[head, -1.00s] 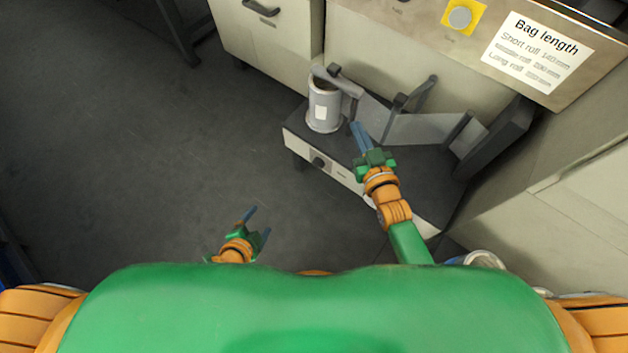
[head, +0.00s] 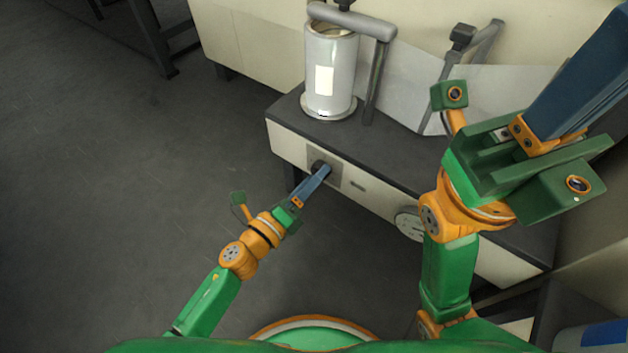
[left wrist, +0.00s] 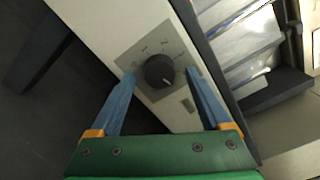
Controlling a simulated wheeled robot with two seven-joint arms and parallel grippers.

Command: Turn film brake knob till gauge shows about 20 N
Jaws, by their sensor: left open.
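The film brake knob (left wrist: 160,71) is a round black knob with a light pointer mark, on a grey plate with small markings. In the head view the knob (head: 318,166) is on the pale front panel, partly covered by my gripper. My left gripper (left wrist: 158,82) is open, with one blue finger on each side of the knob; I cannot tell whether they touch it. It also shows in the head view (head: 322,174). The round white gauge (head: 409,224) is on the same panel to the right; its reading is too small to tell. My right gripper (head: 590,75) is raised near the camera.
A grey-white film roll (head: 329,75) stands upright on the dark top of the unit (head: 385,146). Grey film runs right from it past dark posts. The floor (head: 130,200) to the left is clear.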

